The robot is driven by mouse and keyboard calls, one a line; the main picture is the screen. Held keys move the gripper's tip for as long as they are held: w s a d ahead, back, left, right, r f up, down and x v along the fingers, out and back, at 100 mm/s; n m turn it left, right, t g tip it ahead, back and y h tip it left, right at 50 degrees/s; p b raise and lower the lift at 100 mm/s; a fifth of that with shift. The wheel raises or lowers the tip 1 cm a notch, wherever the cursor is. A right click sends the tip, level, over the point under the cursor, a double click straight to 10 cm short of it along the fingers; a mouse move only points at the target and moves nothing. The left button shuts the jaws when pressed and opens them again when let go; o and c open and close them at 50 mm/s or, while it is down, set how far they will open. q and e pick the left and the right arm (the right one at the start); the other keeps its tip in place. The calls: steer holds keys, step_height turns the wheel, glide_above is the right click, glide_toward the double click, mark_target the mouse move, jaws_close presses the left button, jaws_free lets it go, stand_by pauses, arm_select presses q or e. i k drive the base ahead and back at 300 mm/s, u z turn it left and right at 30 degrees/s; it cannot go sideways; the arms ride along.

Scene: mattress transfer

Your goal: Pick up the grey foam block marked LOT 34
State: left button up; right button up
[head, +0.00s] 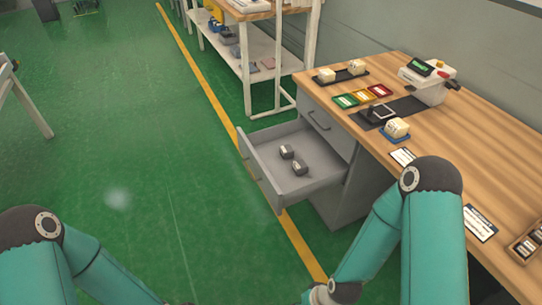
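I cannot make out any block with a readable LOT 34 mark. Small cream blocks stand on the wooden bench: two on a black tray, one of them this block (355,67), and one cream block (396,128) on a blue base. Small grey and pinkish flat pieces (267,63) lie on the lower shelf of the white rack, too small to identify. Both my teal arms enter from the bottom of the head view. Both grippers are below the frame, out of sight.
A grey drawer (262,183) stands open beside the bench (480,135), holding two dark rounded objects (293,160). On the bench are a white device (428,80), a black scale-like pad (385,114), coloured trays (362,95) and cards.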

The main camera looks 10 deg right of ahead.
mark_target(299, 167)
steer(key=u, duration=0.3)
steer(key=i, duration=1.25)
steer(key=z, duration=0.4)
steer(key=i, duration=0.65)
steer(key=z, duration=0.5)
steer(key=k, duration=0.9)
steer(key=z, duration=0.2)
steer(key=i, duration=0.9)
steer(key=u, duration=0.1)
